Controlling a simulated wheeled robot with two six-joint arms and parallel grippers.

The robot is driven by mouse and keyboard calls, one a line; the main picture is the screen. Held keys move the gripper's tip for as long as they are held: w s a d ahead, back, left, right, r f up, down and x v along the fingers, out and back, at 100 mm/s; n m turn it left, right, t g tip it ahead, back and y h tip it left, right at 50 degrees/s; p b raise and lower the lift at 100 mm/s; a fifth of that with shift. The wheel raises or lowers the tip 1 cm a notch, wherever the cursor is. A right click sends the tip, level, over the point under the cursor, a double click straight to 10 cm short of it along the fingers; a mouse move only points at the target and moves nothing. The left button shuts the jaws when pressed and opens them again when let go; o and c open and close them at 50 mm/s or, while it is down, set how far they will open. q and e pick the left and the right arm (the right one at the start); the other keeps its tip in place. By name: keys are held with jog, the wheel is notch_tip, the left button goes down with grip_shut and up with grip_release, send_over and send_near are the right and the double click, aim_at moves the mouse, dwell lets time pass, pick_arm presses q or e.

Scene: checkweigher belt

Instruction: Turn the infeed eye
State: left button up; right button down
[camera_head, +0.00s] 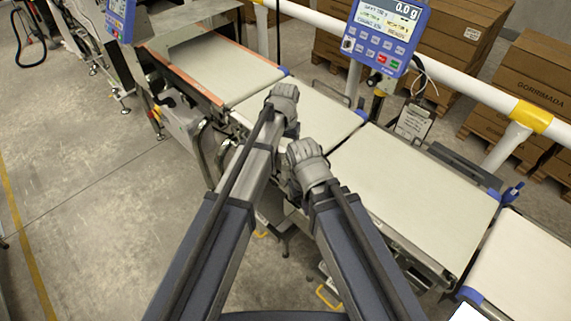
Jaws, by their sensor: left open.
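I cannot pick out the infeed eye with certainty; it may be too small or hidden behind my arms. My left gripper (284,95) is open and sits over the near edge of the middle belt (312,117), with nothing seen in it. My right gripper (302,152) is lower and a little to the right, by the near edge of the belts; its fingertips are hidden by its own wrist. A small blue fitting (512,191) stands at the far edge, at the joint between the two right-hand belts.
A blue display (384,37) reading 0.0 g stands on a post behind the belts. A long belt (412,193) lies to the right, an orange-edged belt (218,70) to the left. A white guard rail (470,85) and stacked cartons (530,82) are behind.

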pick_arm(q)
jog(key=b, duration=0.3)
send_over(286, 171)
notch_tip(286, 171, down, 4)
jog(key=shift+w+f, duration=0.15)
jog(key=shift+f, duration=0.1)
jog(key=shift+r, duration=0.1)
grip_shut()
